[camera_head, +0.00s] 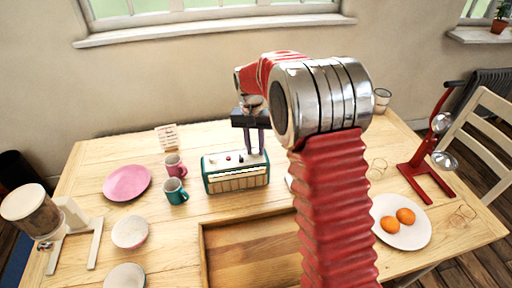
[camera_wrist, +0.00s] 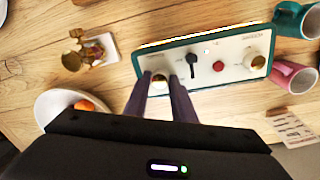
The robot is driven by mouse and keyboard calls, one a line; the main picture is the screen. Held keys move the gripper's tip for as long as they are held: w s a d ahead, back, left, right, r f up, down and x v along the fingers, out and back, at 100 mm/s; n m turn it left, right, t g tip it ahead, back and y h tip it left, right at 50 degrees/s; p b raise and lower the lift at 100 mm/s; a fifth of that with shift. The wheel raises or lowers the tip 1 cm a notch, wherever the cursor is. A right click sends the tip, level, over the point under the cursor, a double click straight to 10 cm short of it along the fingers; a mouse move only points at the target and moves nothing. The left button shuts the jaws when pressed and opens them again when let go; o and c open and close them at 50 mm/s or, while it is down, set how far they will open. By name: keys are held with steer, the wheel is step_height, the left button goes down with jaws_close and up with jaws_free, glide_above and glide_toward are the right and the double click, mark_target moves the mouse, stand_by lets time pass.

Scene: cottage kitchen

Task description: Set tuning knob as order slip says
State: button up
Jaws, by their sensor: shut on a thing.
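A teal radio (camera_head: 238,180) stands mid-table. Its white top panel shows in the wrist view (camera_wrist: 232,52), with a black pointer (camera_wrist: 192,64), a red button (camera_wrist: 218,66) and a brass-centred knob (camera_wrist: 254,61). My gripper (camera_head: 253,152) points down over the panel. In the wrist view its two dark fingers (camera_wrist: 160,80) are shut around another brass-centred knob (camera_wrist: 159,78) at the panel's left end. The fingers partly hide that knob, and any scale marks are too small to read. A pale card with lines (camera_head: 167,138), perhaps the order slip, stands behind the mugs; its writing is unreadable.
A pink mug (camera_head: 174,165) and a teal mug (camera_head: 175,191) stand close left of the radio. A wooden tray (camera_head: 204,250) lies in front. A pink plate (camera_head: 127,183) is at the left.

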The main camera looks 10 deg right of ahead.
mark_target(253, 150)
steer(key=shift+a+m, duration=0.1)
steer(key=shift+m, duration=1.5)
steer(key=o, duration=1.1)
steer(key=shift+c, duration=0.2)
step_height(253, 150, up, 14)
steer(key=shift+w+a+f, duration=0.2)
steer(key=shift+w+a, duration=0.05)
steer(key=shift+w, duration=0.05)
